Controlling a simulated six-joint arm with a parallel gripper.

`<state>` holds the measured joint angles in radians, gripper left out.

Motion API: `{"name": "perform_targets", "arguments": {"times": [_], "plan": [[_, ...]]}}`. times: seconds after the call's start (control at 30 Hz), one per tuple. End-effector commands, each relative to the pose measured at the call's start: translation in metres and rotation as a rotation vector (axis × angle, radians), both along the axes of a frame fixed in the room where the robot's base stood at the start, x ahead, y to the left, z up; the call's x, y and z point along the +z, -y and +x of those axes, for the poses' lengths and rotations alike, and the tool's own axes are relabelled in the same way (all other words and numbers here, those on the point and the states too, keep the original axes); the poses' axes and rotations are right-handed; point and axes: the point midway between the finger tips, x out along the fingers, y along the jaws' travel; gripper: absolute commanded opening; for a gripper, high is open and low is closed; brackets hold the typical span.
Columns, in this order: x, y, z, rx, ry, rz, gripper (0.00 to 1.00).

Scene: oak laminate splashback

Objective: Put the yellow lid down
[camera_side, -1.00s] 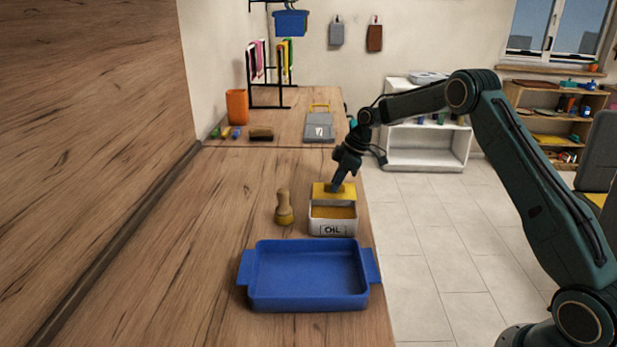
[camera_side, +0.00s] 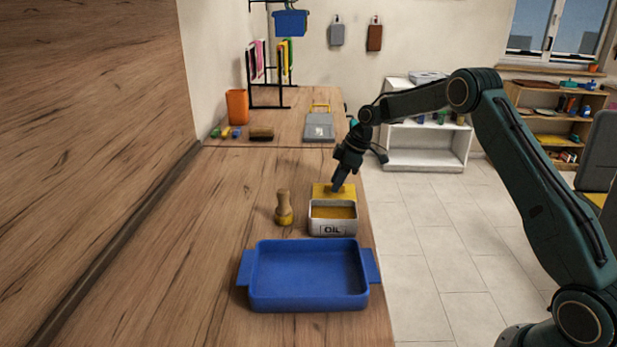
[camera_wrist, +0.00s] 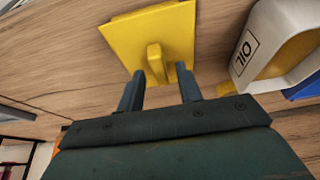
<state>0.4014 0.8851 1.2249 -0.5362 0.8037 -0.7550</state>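The yellow lid (camera_side: 322,190) is on the wooden counter, just behind the white box labelled OIL (camera_side: 332,229). In the wrist view the lid (camera_wrist: 120,35) is a square plate with a raised handle (camera_wrist: 155,60). My gripper (camera_side: 337,186) is over the lid. Its two fingers (camera_wrist: 160,70) are spread on either side of the handle, with gaps showing, so it is open. The OIL box is uncovered, with yellow contents showing; it also shows in the wrist view (camera_wrist: 243,50). The lid's underside is hidden.
A blue tray (camera_side: 308,302) is in front of the OIL box. A wooden, yellow-based peg-like object (camera_side: 284,209) stands left of the box. An orange cup (camera_side: 237,106) and a grey case (camera_side: 319,128) are farther back. The counter's left side is clear.

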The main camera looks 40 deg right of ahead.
Motion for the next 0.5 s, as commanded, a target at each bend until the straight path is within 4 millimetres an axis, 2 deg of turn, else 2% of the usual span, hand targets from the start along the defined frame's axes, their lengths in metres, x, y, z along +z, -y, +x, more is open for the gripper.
{"name": "perform_targets", "arguments": {"times": [0.27,0.5], "plan": [[0.032,0.010,-0.009,-0.002,0.003,-0.002,0.35],[0.069,0.021,-0.019,-0.002,0.003,-0.002,0.35]]}}
